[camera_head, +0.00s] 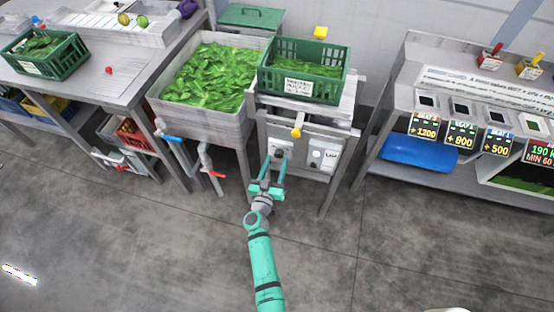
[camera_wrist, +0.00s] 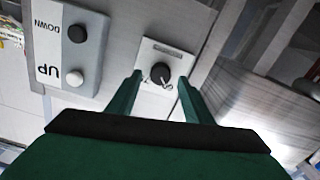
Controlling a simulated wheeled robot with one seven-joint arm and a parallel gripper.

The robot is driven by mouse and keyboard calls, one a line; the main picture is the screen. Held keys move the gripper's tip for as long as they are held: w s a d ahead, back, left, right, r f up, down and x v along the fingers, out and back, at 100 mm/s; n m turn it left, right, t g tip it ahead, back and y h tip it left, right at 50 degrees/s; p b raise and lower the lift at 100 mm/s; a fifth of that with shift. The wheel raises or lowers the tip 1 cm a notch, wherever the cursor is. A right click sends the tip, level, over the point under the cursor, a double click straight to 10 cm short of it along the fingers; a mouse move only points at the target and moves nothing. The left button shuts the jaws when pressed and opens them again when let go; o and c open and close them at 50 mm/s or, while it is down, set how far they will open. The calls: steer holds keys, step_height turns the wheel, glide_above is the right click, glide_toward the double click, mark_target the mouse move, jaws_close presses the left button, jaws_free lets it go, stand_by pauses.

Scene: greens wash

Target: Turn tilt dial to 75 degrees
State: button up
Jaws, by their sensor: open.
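The tilt dial (camera_wrist: 161,73) is a small black knob with a pale pointer on a white plate (camera_wrist: 176,59) in the wrist view. The head view shows the plate on the front of the metal stand, with the dial partly covered by my gripper. My gripper (camera_head: 271,166) is open, and its two green fingers reach toward the plate. In the wrist view the fingertips (camera_wrist: 161,78) stand on either side of the dial, with space around the knob. I cannot tell whether they touch the plate. The dial's degree marks are too small to read.
An UP/DOWN box (camera_wrist: 68,47) with a black and a white button sits beside the dial plate. A yellow-ended lever (camera_head: 296,132) sticks out above it. A crate of greens (camera_head: 303,71) stands on top, beside a sink full of leaves (camera_head: 212,76). The floor in front is clear.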

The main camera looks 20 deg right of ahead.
steer(key=shift+x, duration=0.9)
steer(key=c, duration=1.1)
steer(key=shift+o, duration=0.2)
